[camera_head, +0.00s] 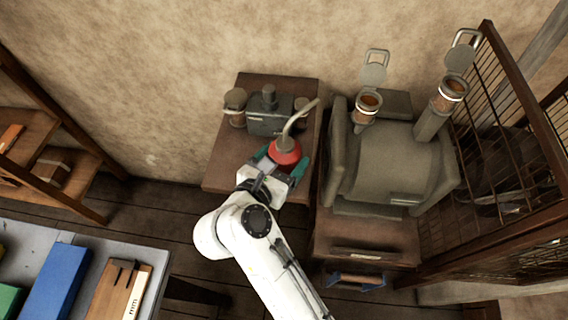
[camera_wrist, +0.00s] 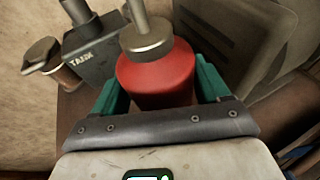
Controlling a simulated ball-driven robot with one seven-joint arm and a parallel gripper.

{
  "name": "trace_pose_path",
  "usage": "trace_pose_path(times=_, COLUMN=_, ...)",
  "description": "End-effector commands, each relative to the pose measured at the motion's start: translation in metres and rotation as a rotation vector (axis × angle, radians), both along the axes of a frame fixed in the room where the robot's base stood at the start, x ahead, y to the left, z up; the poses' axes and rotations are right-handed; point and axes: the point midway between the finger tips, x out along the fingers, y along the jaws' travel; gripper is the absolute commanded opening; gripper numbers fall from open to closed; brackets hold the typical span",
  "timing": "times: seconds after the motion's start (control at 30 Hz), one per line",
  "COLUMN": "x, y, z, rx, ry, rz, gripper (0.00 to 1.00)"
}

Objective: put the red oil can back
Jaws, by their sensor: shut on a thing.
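The red oil can (camera_head: 285,152) has a grey collar and a long pale spout that leans up to the right in the head view. My gripper (camera_head: 283,165) is shut on it, with a green finger on each side of the red body. In the wrist view the can (camera_wrist: 158,76) sits between the two fingers (camera_wrist: 160,92). The can is over the front right part of the small wooden table (camera_head: 224,160). I cannot tell whether its base touches the table top, as the gripper hides it.
A grey box-shaped tin (camera_head: 268,118) and a small lidded jar (camera_head: 235,106) stand behind the can. A large grey press (camera_head: 385,160) is close on the right, beside a wire-mesh cage (camera_head: 510,130). The table's front left is clear. A workbench (camera_head: 60,250) is at lower left.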

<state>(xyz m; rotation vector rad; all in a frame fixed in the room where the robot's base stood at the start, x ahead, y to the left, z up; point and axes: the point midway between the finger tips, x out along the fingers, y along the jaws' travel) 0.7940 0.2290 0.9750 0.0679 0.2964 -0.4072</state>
Motion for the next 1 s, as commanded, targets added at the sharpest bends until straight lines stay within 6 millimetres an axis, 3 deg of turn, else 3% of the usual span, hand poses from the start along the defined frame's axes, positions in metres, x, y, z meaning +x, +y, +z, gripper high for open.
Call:
trace_pose_path(times=0.2, x=-0.001, y=0.000, z=-0.026, rx=-0.001, ry=0.002, rz=0.001, gripper=0.33)
trace_pose_path(times=0.6, x=-0.001, y=-0.001, z=-0.032, rx=0.000, ry=-0.001, rz=-0.001, gripper=0.33)
trace_pose_path(times=0.63, x=-0.001, y=-0.001, z=-0.032, rx=0.000, ry=0.001, rz=-0.001, gripper=0.77)
trace_pose_path(times=0.87, x=-0.001, y=-0.001, z=-0.031, rx=-0.001, ry=0.001, rz=-0.001, gripper=0.99)
trace_pose_path(times=1.0, x=-0.001, y=-0.001, z=-0.031, rx=-0.001, ry=0.001, rz=-0.001, gripper=1.00)
